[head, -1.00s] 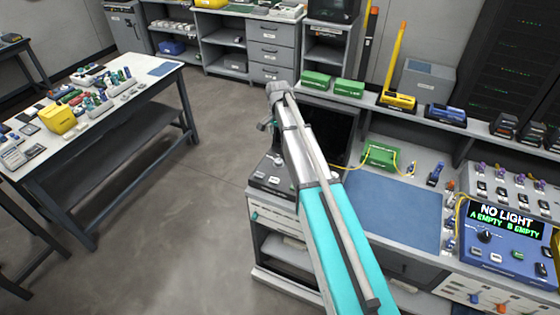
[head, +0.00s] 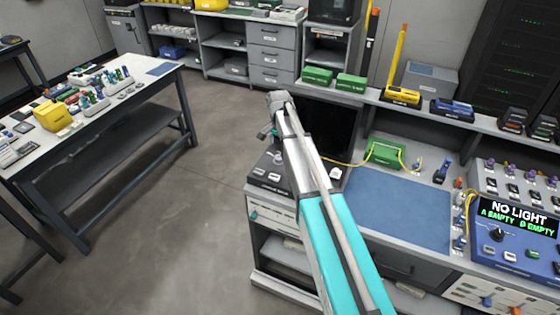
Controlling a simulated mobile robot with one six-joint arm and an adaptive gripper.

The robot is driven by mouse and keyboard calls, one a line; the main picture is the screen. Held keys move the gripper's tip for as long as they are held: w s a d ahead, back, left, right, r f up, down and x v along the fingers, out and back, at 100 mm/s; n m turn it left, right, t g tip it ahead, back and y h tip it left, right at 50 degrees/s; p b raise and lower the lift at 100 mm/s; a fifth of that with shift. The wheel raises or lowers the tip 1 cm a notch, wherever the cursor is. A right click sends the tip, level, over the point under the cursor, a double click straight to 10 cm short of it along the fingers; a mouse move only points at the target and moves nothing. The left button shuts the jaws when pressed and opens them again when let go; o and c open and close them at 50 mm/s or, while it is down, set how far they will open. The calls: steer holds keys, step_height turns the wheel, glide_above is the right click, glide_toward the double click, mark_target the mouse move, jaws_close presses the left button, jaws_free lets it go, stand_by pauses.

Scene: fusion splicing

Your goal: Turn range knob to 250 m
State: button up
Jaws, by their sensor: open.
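A blue tester (head: 515,245) at the right edge shows "NO LIGHT, A EMPTY, B EMPTY" on its display (head: 517,217). A dark round knob (head: 497,234) sits on its face below the display; I cannot read its marks or tell whether it is the range knob. A dark-screened console (head: 335,128) stands on the left end of the bench, with my arm across it. Its face is partly hidden, so any knob behind the arm cannot be seen. My gripper (head: 265,133) is small at the arm's far end, open, above the console's left side.
A blue mat (head: 400,212) lies clear between console and tester. A green box (head: 384,152) with a yellow fibre lies behind it. A shelf (head: 425,108) with green, yellow and blue units runs along the back. A cluttered side table (head: 110,112) is at left, across open floor.

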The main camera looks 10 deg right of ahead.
mark_target(279, 157)
steer(key=shift+f+b, duration=2.85)
steer(key=shift+f, duration=0.35)
steer(key=shift+c, duration=0.3)
steer(key=shift+d, duration=0.1)
steer(key=c, duration=1.1)
